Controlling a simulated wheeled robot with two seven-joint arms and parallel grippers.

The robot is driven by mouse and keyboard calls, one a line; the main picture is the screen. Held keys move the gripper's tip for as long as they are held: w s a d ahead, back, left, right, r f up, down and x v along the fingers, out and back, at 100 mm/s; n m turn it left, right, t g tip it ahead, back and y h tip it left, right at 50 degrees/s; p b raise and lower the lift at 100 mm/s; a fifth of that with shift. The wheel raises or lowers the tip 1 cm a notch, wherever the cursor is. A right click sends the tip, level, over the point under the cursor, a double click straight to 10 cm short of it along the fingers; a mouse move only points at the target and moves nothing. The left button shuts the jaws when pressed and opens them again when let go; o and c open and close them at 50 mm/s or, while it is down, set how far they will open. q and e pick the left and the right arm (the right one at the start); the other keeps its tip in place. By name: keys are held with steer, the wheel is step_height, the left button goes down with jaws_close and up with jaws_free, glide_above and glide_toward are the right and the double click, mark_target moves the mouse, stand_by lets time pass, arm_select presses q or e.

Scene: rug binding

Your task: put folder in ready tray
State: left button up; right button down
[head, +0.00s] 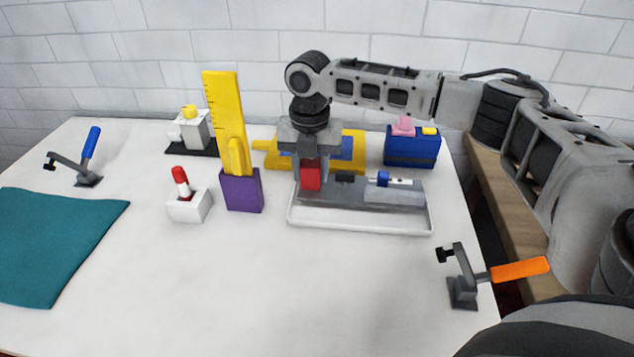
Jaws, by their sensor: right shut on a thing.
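My right gripper (310,178) points straight down, shut on a small red block (311,180) that appears to be the folder. It is over the left end of a shallow grey tray with a white rim (365,228), which appears to be the ready tray. I cannot tell whether the red block touches the tray floor. Inside the tray, to the right, lies a grey block (395,193) with a blue and white piece on it, and a small dark piece (344,177) is beside it. My left gripper is not in view.
A purple holder (242,192) with a tall yellow ruler (224,105) stands left of the tray. A yellow machine (268,154) and a blue box (412,150) are behind. An orange-handled clamp (465,285) is front right. Teal fabric (60,240) lies left. The front middle is clear.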

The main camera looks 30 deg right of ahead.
mark_target(311, 185)
steer(key=shift+f, duration=2)
steer(key=c, duration=0.9)
jaws_free()
steer(key=shift+f, duration=0.15)
step_height(311, 185, up, 12)
steer(key=shift+r, duration=0.15)
